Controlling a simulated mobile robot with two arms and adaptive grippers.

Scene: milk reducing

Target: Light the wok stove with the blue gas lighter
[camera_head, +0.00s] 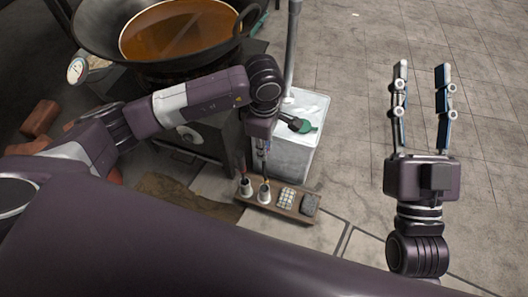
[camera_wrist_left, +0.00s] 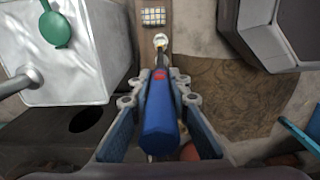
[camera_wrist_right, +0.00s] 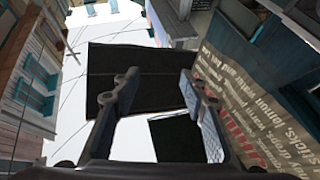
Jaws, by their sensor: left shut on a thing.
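My left gripper (camera_head: 263,148) is shut on the blue gas lighter (camera_wrist_left: 159,118). In the left wrist view the lighter lies between the fingers, its red part (camera_wrist_left: 160,74) and thin tip pointing toward a small white cup (camera_wrist_left: 160,39). I cannot tell whether the tip is inside the cup. The wok stove (camera_head: 215,143) stands at the back left, partly hidden by my left arm. A wide dark wok (camera_head: 92,30) with orange-brown liquid (camera_head: 185,30) sits on it. I see no flame. My right gripper (camera_head: 421,72) is open and empty, raised over the floor on the right.
A wooden tray (camera_head: 231,193) on the floor holds cups, a tiled white block (camera_head: 287,198) and a grey block (camera_head: 310,204). Bricks (camera_head: 40,118) lie at left. The right floor is clear.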

